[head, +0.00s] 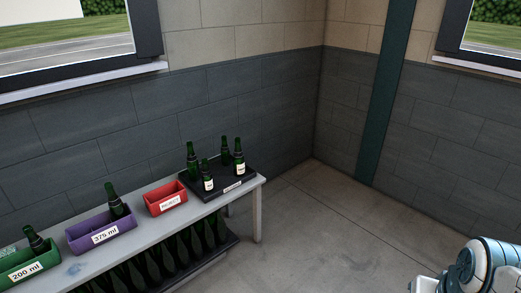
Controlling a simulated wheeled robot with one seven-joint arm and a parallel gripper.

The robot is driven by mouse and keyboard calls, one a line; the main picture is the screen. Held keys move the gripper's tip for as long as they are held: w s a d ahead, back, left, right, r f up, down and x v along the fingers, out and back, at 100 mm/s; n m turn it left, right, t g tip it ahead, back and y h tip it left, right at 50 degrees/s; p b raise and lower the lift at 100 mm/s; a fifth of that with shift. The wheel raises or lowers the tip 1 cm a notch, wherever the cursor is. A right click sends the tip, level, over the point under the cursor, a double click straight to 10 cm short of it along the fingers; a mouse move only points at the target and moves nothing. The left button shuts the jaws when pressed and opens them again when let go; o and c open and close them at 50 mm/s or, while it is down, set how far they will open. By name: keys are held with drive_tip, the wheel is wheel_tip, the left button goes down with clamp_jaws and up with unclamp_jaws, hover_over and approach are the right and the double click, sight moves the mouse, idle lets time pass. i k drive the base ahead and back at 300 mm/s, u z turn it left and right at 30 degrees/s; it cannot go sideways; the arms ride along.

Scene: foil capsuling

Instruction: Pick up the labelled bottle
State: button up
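A black tray (215,190) with a white tag on its front sits at the right end of the grey table and holds several dark green bottles. The front bottle (206,172) and the right bottle (239,154) each carry a white label. The left bottle (192,160) and the back bottle (225,153) show no label from here. All stand upright. Part of my white and blue arm shows at the lower right corner, well apart from the table. My gripper is not in view.
On the table (140,243) stand a red bin (166,198), a purple 375 ml bin (101,237) and a green 200 ml bin (27,264); the purple and green bins each hold a bottle. More bottles fill the lower shelf. The floor (330,230) right of the table is clear.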

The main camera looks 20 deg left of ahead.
sight(207, 179)
drive_tip(key=u, duration=0.25)
drive_tip(key=i, duration=1.8)
drive_tip(key=u, duration=1.25)
drive_tip(key=i, duration=1.45)
drive_tip(key=u, duration=0.75)
